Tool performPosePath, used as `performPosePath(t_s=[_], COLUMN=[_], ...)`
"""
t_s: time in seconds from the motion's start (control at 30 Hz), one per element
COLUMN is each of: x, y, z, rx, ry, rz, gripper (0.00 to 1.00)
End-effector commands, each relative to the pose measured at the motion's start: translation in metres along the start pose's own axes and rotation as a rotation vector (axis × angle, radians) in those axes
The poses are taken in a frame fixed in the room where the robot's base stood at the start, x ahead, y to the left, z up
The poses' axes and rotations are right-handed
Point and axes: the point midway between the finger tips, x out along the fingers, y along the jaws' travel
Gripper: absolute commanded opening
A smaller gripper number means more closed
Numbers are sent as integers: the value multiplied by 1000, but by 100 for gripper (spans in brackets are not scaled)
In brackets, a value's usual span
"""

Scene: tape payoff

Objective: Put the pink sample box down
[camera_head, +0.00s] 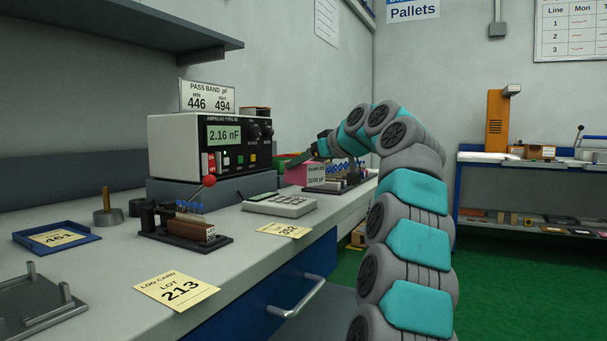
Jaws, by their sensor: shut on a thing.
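My arm reaches over from the right. My gripper (305,159) is at its far end, small and partly hidden, just above the pink box and shut on it. I cannot tell whether the box's underside touches the bench (340,205).
Around the box stand the meter (205,145) reading 2.16 nF, a rack of parts (340,180) and a grey keypad unit (279,205). A red-knobbed lever fixture (185,222) and lot cards (177,289) are nearer. Bare bench lies front centre.

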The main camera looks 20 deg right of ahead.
Motion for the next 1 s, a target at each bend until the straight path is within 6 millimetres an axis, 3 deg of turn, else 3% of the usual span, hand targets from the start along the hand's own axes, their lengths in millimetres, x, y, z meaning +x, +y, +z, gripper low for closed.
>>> performPosePath(t_s=[0.33, 0.8, 1.0], x=[12, 24, 25], y=[6, 6, 6], z=[-1, 29, 30], rx=[0, 1, -1], ry=[-1, -2, -1], rz=[-2, -2, 0], gripper=[14, 14, 14])
